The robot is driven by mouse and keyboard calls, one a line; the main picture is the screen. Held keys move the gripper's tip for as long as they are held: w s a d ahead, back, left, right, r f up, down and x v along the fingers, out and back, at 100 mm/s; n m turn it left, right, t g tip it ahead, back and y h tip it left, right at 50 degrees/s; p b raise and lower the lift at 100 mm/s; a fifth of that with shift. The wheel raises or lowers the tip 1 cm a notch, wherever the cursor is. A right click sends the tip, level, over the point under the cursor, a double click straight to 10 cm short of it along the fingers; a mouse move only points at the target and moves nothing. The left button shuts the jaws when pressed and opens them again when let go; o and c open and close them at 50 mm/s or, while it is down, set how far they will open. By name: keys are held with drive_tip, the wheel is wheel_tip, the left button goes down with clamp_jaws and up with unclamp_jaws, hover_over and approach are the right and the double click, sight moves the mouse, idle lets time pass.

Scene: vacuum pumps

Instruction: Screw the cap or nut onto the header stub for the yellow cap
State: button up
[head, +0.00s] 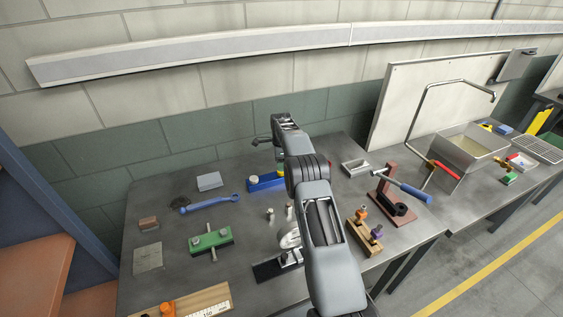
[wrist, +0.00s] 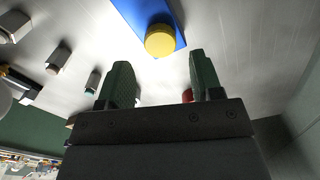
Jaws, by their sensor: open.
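The yellow cap (wrist: 160,40) is round and sits at the end of a blue block (wrist: 143,10) in the wrist view. My gripper (wrist: 161,72) is open and empty. Its two dark fingers stand apart, with the cap just past their tips and roughly centred between them, not held. The header stub is not clearly visible, and I cannot tell what is under the cap.
A blue wrench (head: 210,203) and a green block with bolts (head: 210,239) lie to the left. A brown stand with a blue handle (head: 402,191) and a wooden block with orange and purple knobs (head: 362,237) are at the right. Small metal posts (head: 271,213) stand near my arm.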

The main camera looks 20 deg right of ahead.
drive_tip(key=n, duration=0.6)
drive_tip(key=shift+n, duration=0.3)
drive_tip(key=n, duration=2.8)
drive_tip(key=shift+n, duration=0.3)
